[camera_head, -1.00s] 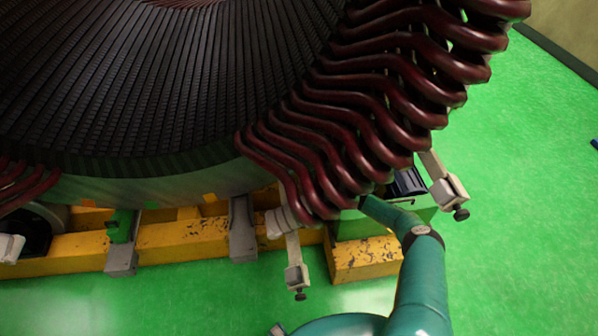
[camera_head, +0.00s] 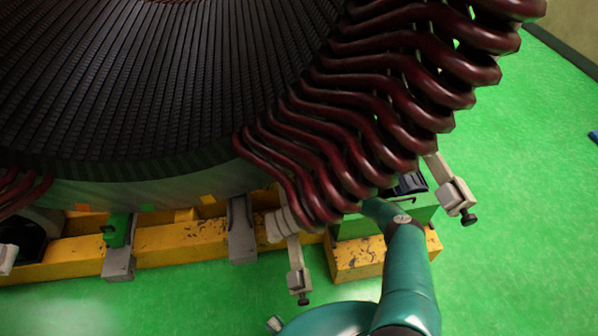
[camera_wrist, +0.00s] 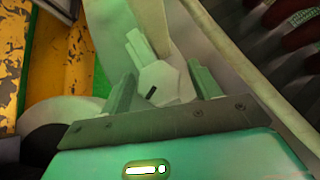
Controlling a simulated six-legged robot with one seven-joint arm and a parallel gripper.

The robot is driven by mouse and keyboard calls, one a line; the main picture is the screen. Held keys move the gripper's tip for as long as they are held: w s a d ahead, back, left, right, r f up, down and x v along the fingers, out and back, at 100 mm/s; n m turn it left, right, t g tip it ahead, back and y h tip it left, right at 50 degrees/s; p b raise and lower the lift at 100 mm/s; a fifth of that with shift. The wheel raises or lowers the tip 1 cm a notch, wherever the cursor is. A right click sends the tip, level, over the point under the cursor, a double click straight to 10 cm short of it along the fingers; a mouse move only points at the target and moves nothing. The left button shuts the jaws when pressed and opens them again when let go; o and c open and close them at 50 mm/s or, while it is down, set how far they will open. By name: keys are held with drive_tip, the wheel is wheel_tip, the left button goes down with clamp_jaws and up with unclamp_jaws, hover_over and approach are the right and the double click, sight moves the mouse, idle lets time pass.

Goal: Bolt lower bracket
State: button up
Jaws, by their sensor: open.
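In the wrist view my gripper (camera_wrist: 160,72) is open, with one finger on each side of a pale, faceted bracket part (camera_wrist: 158,88) that has a dark slot. I cannot tell whether the fingers touch it. In the head view a pale bracket with a dark knob (camera_head: 298,280) hangs below the red coil ends (camera_head: 335,160). A second pale bracket (camera_head: 454,194) sticks out to their right. My teal arm reaches up between the two brackets, and my gripper is hidden there below the coils. No loose bolt can be made out.
The large dark stator (camera_head: 170,90) fills the upper left. Yellow, worn beams (camera_head: 180,238) and a green block (camera_head: 350,226) lie under it. Grey supports (camera_head: 242,230) stand along the beam. The green floor (camera_head: 520,200) is clear at the right.

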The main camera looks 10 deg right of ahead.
drive_tip(key=c, duration=1)
drive_tip(key=shift+o, duration=0.2)
drive_tip(key=shift+a+f, duration=0.1)
drive_tip(key=shift+f, duration=0.05)
drive_tip(key=shift+m+t+y, duration=0.4)
drive_tip(key=shift+m, duration=0.2)
drive_tip(key=o, duration=1)
drive_tip(key=shift+c, duration=0.2)
